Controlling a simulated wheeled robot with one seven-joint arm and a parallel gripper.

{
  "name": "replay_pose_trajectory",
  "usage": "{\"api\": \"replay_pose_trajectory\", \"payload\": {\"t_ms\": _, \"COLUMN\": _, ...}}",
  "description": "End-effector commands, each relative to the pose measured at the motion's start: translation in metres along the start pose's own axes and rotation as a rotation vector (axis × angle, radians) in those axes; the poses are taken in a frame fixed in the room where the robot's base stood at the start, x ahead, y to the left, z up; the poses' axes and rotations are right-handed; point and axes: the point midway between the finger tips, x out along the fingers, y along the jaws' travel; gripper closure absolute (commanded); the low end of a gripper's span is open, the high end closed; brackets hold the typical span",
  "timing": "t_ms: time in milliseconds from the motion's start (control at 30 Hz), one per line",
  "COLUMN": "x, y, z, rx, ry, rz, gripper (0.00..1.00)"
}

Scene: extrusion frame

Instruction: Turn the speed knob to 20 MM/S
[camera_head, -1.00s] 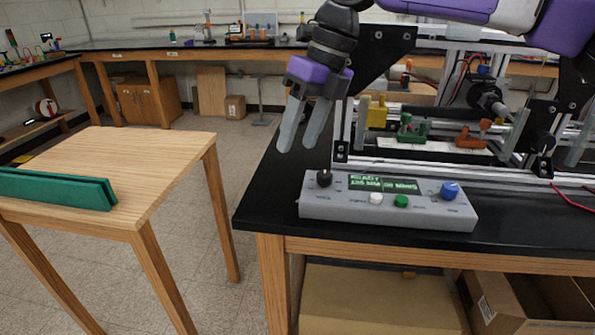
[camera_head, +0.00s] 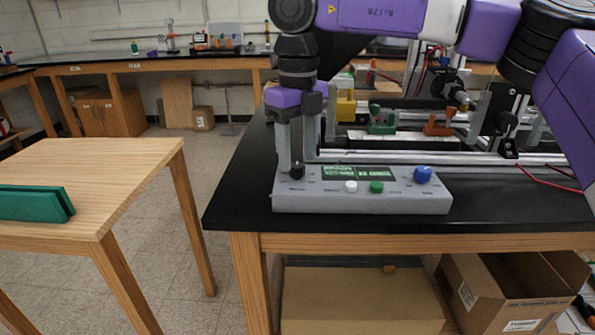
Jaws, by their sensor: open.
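The grey control box (camera_head: 362,204) sits near the front edge of the black bench. On its top are a black knob (camera_head: 297,170) at the left, a green-lit display (camera_head: 358,173), a white button (camera_head: 350,187), a green button (camera_head: 376,187) and a blue knob (camera_head: 423,175) at the right. The labels and the display text are too small to read. My gripper (camera_head: 298,164) points down over the left end of the box. Its fingers are open, one on the left and one on the right of the black knob. Contact with the knob cannot be told.
The aluminium extrusion frame (camera_head: 440,157) stands behind the box, with yellow, green and orange blocks in it. A red wire (camera_head: 550,184) lies to the right. A wooden table (camera_head: 130,165) with a green folded piece (camera_head: 35,203) stands at the left, across a floor gap.

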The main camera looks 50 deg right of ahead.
Motion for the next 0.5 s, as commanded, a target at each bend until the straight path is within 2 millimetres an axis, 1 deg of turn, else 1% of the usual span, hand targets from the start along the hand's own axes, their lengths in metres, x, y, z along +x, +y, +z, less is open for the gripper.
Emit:
{"api": "replay_pose_trajectory", "payload": {"t_ms": 33, "x": 0.011, "y": 0.0001, "z": -0.0001, "rx": 0.0, "ry": 0.0, "rz": 0.001, "gripper": 0.5}}
{"api": "replay_pose_trajectory", "payload": {"t_ms": 100, "x": 0.0161, "y": 0.0002, "z": -0.0001, "rx": 0.0, "ry": 0.0, "rz": 0.001, "gripper": 0.5}}
{"api": "replay_pose_trajectory", "payload": {"t_ms": 200, "x": 0.0192, "y": 0.0004, "z": 0.0, "rx": 0.0, "ry": 0.0, "rz": 0.001, "gripper": 0.5}}
{"api": "replay_pose_trajectory", "payload": {"t_ms": 433, "x": 0.0184, "y": 0.0005, "z": 0.0, "rx": -0.001, "ry": 0.0, "rz": 0.001, "gripper": 0.5}}
{"api": "replay_pose_trajectory", "payload": {"t_ms": 467, "x": 0.0184, "y": 0.0005, "z": 0.0, "rx": -0.001, "ry": 0.0, "rz": 0.001, "gripper": 0.52}}
{"api": "replay_pose_trajectory", "payload": {"t_ms": 500, "x": 0.0184, "y": 0.0005, "z": 0.0, "rx": -0.001, "ry": 0.0, "rz": 0.001, "gripper": 0.6}}
